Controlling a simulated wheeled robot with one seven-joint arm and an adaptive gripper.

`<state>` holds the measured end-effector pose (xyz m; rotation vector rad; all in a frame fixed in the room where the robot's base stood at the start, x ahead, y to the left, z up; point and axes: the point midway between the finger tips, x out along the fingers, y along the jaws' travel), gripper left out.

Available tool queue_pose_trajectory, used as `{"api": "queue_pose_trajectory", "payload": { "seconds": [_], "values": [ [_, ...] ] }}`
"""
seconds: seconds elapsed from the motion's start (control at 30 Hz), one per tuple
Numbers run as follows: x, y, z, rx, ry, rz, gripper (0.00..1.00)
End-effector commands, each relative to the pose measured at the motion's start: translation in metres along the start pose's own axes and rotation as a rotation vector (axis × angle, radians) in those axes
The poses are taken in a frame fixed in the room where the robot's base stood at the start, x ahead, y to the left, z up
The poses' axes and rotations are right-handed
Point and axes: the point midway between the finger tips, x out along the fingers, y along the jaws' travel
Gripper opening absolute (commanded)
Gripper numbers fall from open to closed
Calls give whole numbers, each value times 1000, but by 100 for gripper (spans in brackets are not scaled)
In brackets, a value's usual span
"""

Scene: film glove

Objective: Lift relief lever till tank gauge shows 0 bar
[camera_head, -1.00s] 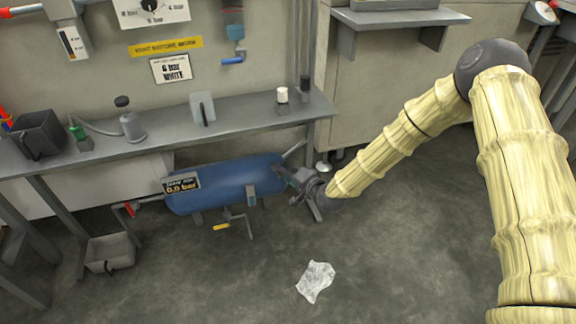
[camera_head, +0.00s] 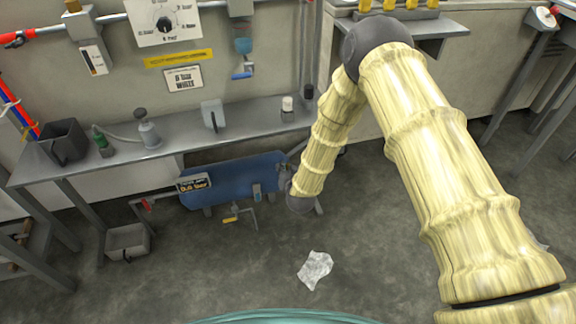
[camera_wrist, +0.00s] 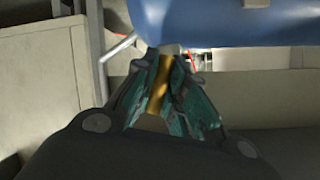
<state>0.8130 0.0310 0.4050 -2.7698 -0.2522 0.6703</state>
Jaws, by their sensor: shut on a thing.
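The blue tank (camera_head: 235,181) lies under the bench, and its lower side also shows in the wrist view (camera_wrist: 230,22). I cannot tell for sure that this piece is the relief lever. In the head view my wrist hides most of the fingers and that piece. A yellow-handled valve (camera_head: 231,219) hangs under the tank.
The bench (camera_head: 180,137) above the tank carries a dark bin (camera_head: 63,142), bottles and a small plate. A grey box (camera_head: 127,241) stands on the floor at left. A crumpled clear sheet (camera_head: 315,268) lies on otherwise open floor in front.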

Motion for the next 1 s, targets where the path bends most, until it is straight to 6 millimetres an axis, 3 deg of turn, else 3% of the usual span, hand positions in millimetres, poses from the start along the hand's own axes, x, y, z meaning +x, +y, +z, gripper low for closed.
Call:
{"api": "queue_pose_trajectory", "payload": {
  "seconds": [0.4, 1.0],
  "values": [
    [-1, -7, 1, -214, 46, 89, 0],
    [-1, -7, 2, -259, 56, 109, 0]
  ]
}}
